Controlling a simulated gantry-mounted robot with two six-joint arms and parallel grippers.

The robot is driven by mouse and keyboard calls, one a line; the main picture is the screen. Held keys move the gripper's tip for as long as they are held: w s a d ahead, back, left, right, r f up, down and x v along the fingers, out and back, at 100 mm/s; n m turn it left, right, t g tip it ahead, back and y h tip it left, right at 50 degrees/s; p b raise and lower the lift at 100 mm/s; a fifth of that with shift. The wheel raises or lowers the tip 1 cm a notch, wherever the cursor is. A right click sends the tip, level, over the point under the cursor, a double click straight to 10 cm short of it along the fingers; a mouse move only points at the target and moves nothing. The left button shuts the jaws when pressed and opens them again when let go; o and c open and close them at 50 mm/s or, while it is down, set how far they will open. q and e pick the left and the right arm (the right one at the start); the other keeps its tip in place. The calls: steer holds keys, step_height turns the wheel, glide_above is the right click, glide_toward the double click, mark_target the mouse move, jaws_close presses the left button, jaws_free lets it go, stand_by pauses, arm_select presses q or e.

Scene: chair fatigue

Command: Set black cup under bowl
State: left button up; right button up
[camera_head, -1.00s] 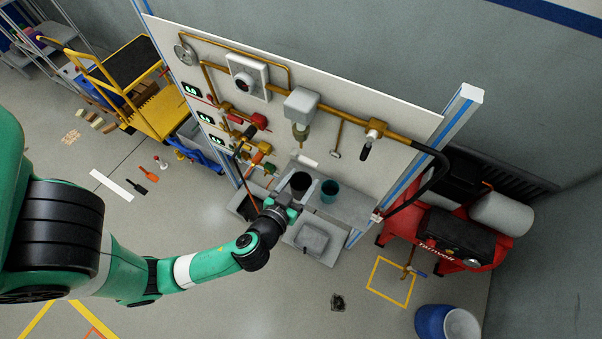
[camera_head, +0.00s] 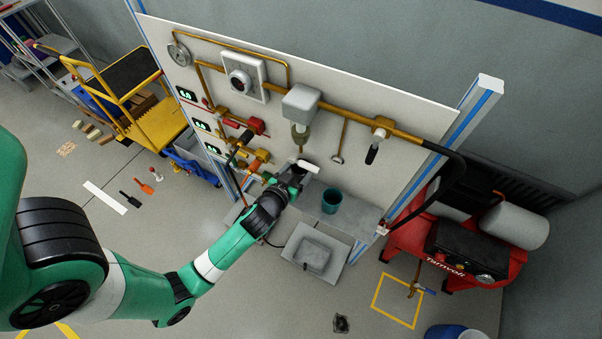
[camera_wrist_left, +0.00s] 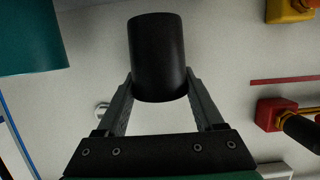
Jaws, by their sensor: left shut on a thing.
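The black cup (camera_wrist_left: 157,55) is between the fingers of my left gripper (camera_wrist_left: 160,98) in the left wrist view, and the fingers are shut on its sides. In the head view, my left gripper (camera_head: 294,178) is at the grey shelf beside the panel, left of the teal cup (camera_head: 331,197); the black cup is largely lost among the dark gripper parts there. The bowl (camera_head: 300,133) hangs below a grey box on the panel pipe, above the gripper in the picture. The right gripper is not in view.
The teal cup also fills the top left corner of the left wrist view (camera_wrist_left: 30,35). Valves and gauges (camera_head: 240,80) line the panel. A grey tray with a lump (camera_head: 313,256) is below the shelf. A red compressor (camera_head: 460,250) stands at right.

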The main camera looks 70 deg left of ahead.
mark_target(297, 178)
arm_select(q)
steer(key=shift+a+f+b, duration=0.2)
steer(key=shift+f+b, duration=0.65)
steer(key=shift+f, duration=0.95)
steer(key=shift+w, duration=0.1)
steer(key=shift+f, duration=0.15)
steer(key=o, duration=1.5)
steer(key=shift+c, duration=0.2)
